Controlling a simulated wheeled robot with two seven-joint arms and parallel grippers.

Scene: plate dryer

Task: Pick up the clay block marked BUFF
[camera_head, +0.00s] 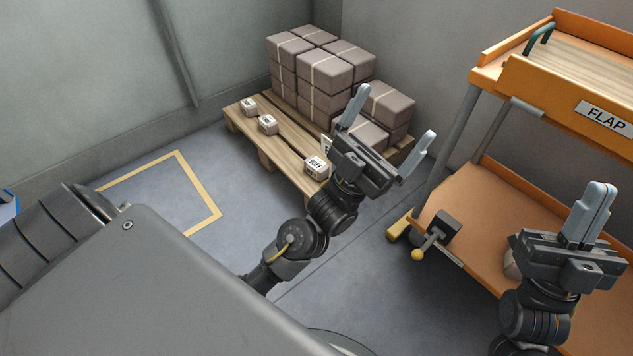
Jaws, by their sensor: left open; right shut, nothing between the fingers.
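A small clay block (316,167) near the front edge of the wooden pallet has a white label that seems to read BUFF. Two more small labelled blocks, one at the far left corner (249,107) and one closer (267,125), have marks too small to read. A white label edge shows beside my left gripper, mostly hidden. My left gripper (394,113) is open and empty, its fingers spread right of the BUFF block and in front of the stacked blocks. My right gripper (601,190) is shut and empty in front of the orange cart.
Large strapped grey-brown blocks (325,72) are stacked on the pallet (289,155). An orange cart (510,195) with a FLAP sign (605,117) stands at right. A brownish thing (511,266) on its lower shelf is partly hidden. Yellow-outlined floor (165,190) at left is clear.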

